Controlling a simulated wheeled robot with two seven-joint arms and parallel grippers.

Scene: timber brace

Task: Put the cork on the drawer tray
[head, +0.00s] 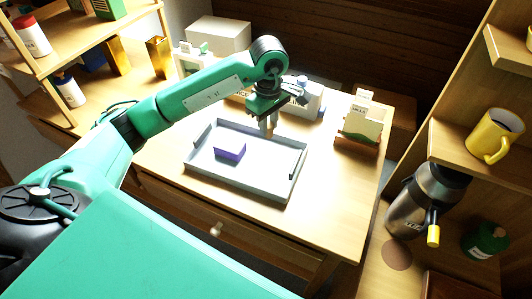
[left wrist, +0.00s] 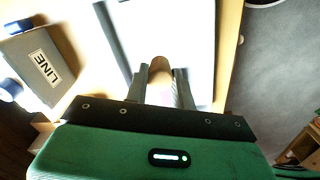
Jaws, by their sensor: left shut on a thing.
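My left gripper (head: 269,130) points down over the back right part of the drawer tray (head: 262,187), a shallow grey-blue tray on the wooden table. It is shut on the cork, a tan rounded piece that shows between the fingers in the left wrist view (left wrist: 160,69). In the head view the cork is small and mostly hidden by the fingers. I cannot tell whether it touches the tray floor. My right gripper is not in view.
The tray's middle and right floor is bare. A box labelled LINE (left wrist: 50,67) shows beside the tray in the left wrist view. A card holder (head: 361,126) stands at the table's right. A yellow mug (head: 494,137) and a dark metal flask (head: 413,203) are at far right.

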